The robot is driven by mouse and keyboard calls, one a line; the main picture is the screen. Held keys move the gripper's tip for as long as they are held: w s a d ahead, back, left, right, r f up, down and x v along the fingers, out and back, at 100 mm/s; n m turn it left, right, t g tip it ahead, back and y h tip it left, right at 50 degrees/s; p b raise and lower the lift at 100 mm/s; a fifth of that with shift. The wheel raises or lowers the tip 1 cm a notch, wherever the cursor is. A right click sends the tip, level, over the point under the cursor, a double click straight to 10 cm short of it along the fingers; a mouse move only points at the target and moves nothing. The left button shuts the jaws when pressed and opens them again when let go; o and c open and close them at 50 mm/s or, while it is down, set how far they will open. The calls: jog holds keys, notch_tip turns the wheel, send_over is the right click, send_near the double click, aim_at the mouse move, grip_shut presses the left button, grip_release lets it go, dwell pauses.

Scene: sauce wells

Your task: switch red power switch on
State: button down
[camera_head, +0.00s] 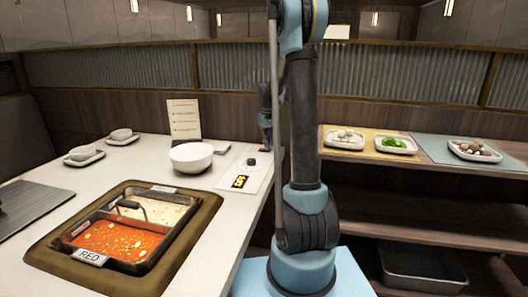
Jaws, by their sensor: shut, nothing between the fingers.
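The white control panel (264,171) lies on the right edge of the counter, with a black knob (251,162) and a small dark display (240,182) with yellow characters. A small red spot, which looks like the red power switch (264,151), shows at the panel's far end. My gripper (265,143) points down right above this red spot, partly behind my own arm. The fingers are shut with nothing between them. I cannot tell whether they touch the switch, or which way the switch is set.
A hot pot (96,260) with red and pale broths sits in the counter, a ladle handle (131,206) over it. A white bowl (191,157) and a menu card (183,119) stand left of the panel. Food plates (474,152) stand on the right shelf.

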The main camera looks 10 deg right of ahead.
jog(key=shift+f, duration=0.25)
jog(key=shift+r, duration=3.55)
